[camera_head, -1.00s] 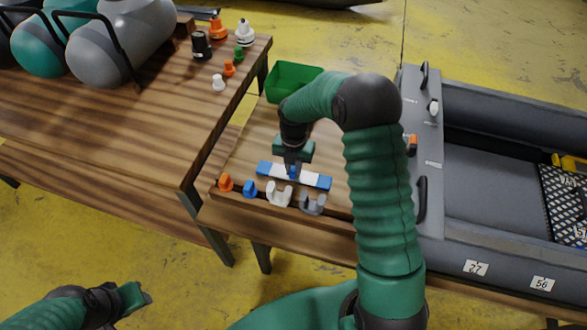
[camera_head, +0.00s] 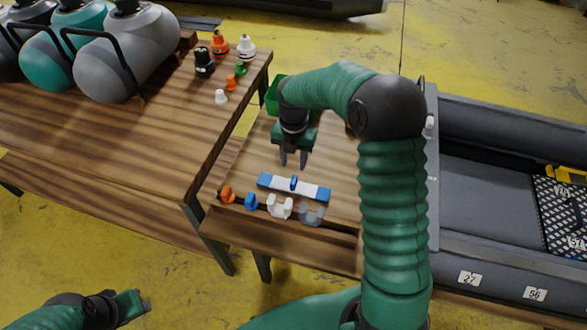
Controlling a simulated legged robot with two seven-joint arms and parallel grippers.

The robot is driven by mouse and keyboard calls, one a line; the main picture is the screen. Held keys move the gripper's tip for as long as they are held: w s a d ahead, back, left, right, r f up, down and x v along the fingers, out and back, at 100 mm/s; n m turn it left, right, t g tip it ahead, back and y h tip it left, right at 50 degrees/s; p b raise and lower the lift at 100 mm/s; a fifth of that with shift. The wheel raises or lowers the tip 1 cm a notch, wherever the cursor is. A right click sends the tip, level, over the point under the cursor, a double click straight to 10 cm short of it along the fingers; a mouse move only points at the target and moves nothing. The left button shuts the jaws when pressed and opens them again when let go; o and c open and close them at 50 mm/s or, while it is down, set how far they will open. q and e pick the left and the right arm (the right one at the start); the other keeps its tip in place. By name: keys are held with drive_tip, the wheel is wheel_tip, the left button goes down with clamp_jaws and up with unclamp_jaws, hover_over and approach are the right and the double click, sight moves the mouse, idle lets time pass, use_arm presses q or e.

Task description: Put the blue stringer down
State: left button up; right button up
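The blue stringer (camera_head: 313,191), a bar with blue ends, a white middle and a small blue knob, lies flat on the wooden table behind a row of small parts. My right gripper (camera_head: 293,161) is above and behind it, fingers pointing down with a gap between them. It is open, empty and apart from the stringer. My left gripper (camera_head: 140,302) is low at the left, over the floor and away from the table. Its fingertips are too small and angled to tell whether they are open.
Orange (camera_head: 227,194), blue (camera_head: 251,201), white (camera_head: 279,207) and grey (camera_head: 312,214) parts stand at the table's front. A green bin (camera_head: 271,95) is partly hidden behind my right arm. A second table (camera_head: 120,130) holds tanks and valves. A grey inflatable boat (camera_head: 490,205) is at right.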

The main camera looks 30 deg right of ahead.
drive_tip(key=s+a+m+t, duration=0.1)
drive_tip(key=s+a+m, duration=0.4)
drive_tip(key=m, duration=0.8)
drive_tip(key=s+a+m+t, duration=0.1)
drive_tip(key=s+a+m, duration=0.5)
drive_tip(key=s+m, duration=0.5)
drive_tip(key=shift+a+r+m+t, duration=0.2)
drive_tip(key=shift+r+m+t, duration=0.15)
drive_tip(key=shift+m, duration=0.65)
